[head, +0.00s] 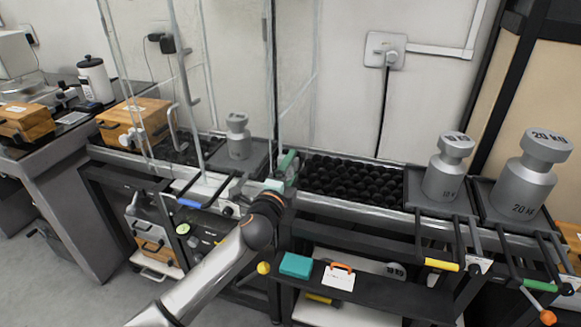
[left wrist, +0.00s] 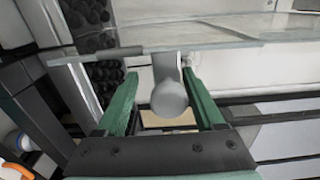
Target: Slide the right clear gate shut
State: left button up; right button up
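The right clear gate is a see-through panel (head: 298,75) standing upright behind my left gripper in the head view. Its lower edge (left wrist: 225,38) crosses the top of the left wrist view. A grey, round-ended handle (left wrist: 169,98) sticks out from it towards my wrist camera. My left gripper (head: 287,168) has green fingers, which also show in the left wrist view (left wrist: 160,90). They are apart, one on each side of the handle. A gap shows on the left finger's side; contact on the right side is unclear. In the head view my gripper hides the handle. My right gripper is out of view.
A grey weight (head: 239,137) stands behind the clear panels. A bed of black balls (head: 350,180) lies right of my gripper. Weights marked 10 KG (head: 446,170) and 20 KG (head: 525,180) stand farther right. Coloured bars, including a yellow one (head: 441,265), edge the front.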

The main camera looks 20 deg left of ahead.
pick_arm(q)
jog(key=shift+r, duration=0.15)
jog(key=shift+s, duration=0.25)
jog(key=s+p, duration=0.1)
jog(key=s, duration=1.1)
jog(key=shift+a, duration=0.2)
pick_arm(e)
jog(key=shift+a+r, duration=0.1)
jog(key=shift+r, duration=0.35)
pick_arm(q)
jog(key=s+d+f+n+g+h, duration=0.15)
jog(key=s+f+n+g, duration=0.35)
jog(key=s+f+n, duration=0.55)
jog(key=s+d+f+n+g+h, duration=0.1)
jog(key=s+d+f+n+g, duration=0.3)
jog(key=s+f, duration=1)
jog(key=a+r+n+p, duration=0.2)
jog(key=a+r+p, duration=0.1)
jog(key=r+p, duration=0.8)
jog(key=p, duration=0.5)
jog(key=shift+a+y, duration=0.35)
jog(key=shift+a, duration=0.05)
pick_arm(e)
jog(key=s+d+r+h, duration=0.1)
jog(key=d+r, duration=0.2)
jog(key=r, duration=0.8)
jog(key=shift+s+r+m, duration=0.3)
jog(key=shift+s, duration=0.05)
